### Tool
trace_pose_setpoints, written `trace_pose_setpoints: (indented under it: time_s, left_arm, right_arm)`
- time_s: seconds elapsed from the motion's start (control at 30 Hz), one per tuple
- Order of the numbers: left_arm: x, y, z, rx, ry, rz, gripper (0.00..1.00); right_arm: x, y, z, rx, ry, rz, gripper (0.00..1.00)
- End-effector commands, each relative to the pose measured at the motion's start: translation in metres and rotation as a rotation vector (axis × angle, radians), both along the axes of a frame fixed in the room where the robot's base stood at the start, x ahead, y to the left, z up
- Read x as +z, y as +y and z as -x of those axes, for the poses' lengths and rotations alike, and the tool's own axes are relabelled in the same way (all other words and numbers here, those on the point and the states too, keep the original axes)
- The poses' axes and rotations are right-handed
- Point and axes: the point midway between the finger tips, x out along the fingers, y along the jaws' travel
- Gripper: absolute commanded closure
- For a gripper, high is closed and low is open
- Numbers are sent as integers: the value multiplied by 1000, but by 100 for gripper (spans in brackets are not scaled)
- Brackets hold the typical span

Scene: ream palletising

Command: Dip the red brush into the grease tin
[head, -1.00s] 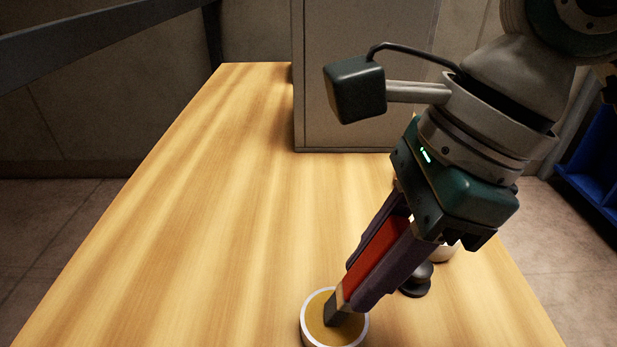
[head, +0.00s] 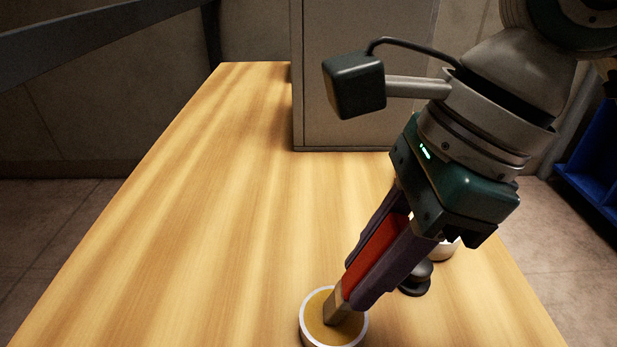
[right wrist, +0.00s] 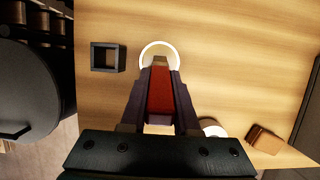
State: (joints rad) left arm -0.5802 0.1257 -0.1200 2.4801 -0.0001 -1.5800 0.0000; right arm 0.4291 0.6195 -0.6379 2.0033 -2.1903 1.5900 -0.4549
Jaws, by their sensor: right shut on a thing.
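The bristle end lies over the yellow grease inside the round, white-rimmed grease tin (head: 304,331) at the front of the table. It seems to touch the grease, but the depth is hard to tell. In the right wrist view the brush (right wrist: 160,92) sits between the fingers, its far end overlapping the tin (right wrist: 144,54). My left gripper is not in view.
A grey cabinet (head: 365,125) stands at the back of the wooden table (head: 200,200). A dark knob-like object (head: 416,280) is right of the gripper. The wrist view shows a black square holder (right wrist: 107,57) and a brown block (right wrist: 264,138). The table's left side is clear.

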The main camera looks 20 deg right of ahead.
Motion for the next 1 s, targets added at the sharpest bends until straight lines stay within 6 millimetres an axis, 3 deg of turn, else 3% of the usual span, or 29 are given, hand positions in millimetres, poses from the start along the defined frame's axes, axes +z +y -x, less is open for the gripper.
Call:
trace_pose_setpoints:
  time_s: [0.27, 1.0]
  left_arm:
    - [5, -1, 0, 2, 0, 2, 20]
    - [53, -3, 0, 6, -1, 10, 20]
  right_arm:
    - [4, -1, 1, -2, 3, 6, 100]
    - [69, -1, 0, -1, 1, 3, 100]
